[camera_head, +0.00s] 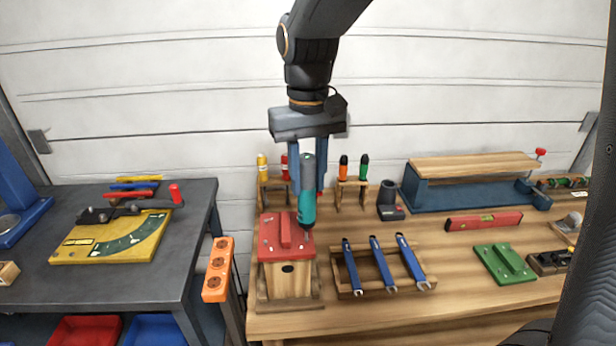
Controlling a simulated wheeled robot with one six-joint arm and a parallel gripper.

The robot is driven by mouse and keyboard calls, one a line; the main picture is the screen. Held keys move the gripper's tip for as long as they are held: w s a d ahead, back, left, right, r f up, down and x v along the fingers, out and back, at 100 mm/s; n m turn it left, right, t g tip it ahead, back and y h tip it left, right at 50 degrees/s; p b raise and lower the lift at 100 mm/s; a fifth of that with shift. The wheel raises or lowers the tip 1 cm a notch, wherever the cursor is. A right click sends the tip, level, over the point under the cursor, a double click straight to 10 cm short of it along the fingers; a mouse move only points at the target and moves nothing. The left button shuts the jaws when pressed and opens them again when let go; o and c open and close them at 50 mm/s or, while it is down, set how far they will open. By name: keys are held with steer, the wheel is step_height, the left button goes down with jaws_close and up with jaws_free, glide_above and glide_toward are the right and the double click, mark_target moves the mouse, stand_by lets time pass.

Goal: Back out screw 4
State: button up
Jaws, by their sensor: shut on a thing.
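My gripper (308,150) points down and is shut on a teal screwdriver (307,208), held upright between its two blue fingers. The screwdriver's lower end is at the right side of the red lid (271,240) of a wooden box (288,280). I cannot tell whether the tip touches a screw. The screws are too small to make out, and no number 4 shows clearly.
A rack with blue wrenches (374,266) stands right of the box. Screwdrivers in wooden stands (352,185) are behind it. A red level (484,221) and green block (505,264) lie right. An orange strip (218,270) is left.

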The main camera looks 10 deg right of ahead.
mark_target(307, 157)
steer(key=shift+s, duration=0.1)
steer(key=shift+r+p, duration=1.75)
steer(key=shift+r, duration=1.75)
